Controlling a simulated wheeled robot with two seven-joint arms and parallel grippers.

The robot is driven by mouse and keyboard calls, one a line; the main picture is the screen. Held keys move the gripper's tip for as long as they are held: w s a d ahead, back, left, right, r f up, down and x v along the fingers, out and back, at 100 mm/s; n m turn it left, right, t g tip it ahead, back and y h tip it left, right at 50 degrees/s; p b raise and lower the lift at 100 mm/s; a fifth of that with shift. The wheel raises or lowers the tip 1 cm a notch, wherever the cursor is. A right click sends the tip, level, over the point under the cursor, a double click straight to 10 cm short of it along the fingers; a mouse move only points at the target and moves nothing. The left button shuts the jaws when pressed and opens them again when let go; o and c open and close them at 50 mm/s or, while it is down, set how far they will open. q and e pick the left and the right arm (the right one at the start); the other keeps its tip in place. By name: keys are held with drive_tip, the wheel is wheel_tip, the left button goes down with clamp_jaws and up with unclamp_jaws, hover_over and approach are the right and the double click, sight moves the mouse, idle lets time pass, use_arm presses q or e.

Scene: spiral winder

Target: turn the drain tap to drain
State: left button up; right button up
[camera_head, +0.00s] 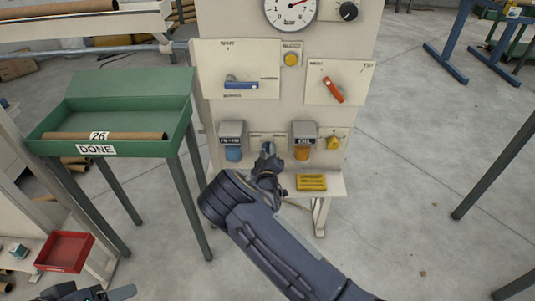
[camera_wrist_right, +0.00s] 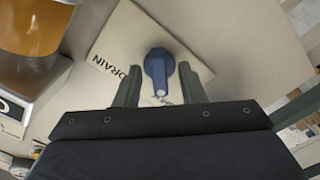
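The drain tap (camera_wrist_right: 158,66) shows in the right wrist view as a blue handle on a pale plate (camera_wrist_right: 120,42) lettered DRAIN. The handle points toward the gripper side of that picture. My right gripper (camera_wrist_right: 159,84) is open, with one finger on each side of the handle. Small gaps seem to show between fingers and handle. In the head view my right gripper (camera_head: 267,150) is at the lower panel between the two bowls and hides the tap. My left gripper (camera_head: 112,293) only partly shows at the bottom left edge; its opening is unclear.
A blue bowl (camera_head: 233,153) and an amber bowl (camera_head: 303,152) flank my right gripper closely. Above are a blue lever (camera_head: 241,86) and a red lever (camera_head: 333,90). A yellow knob (camera_head: 333,143) is to the right. A green DONE tray (camera_head: 125,148) stands left.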

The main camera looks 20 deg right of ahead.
drive_tip(key=shift+c, duration=0.3)
clamp_jaws()
drive_tip(key=shift+d+f+m+b, duration=0.1)
drive_tip(key=shift+f+m+b, duration=0.1)
drive_tip(key=shift+m+b, duration=0.8)
drive_tip(key=m+b, duration=1.3)
drive_tip(key=b, duration=0.3)
drive_tip(key=shift+r+m+b, duration=0.15)
drive_tip(key=shift+m+b, duration=1.35)
drive_tip(key=shift+b, duration=0.25)
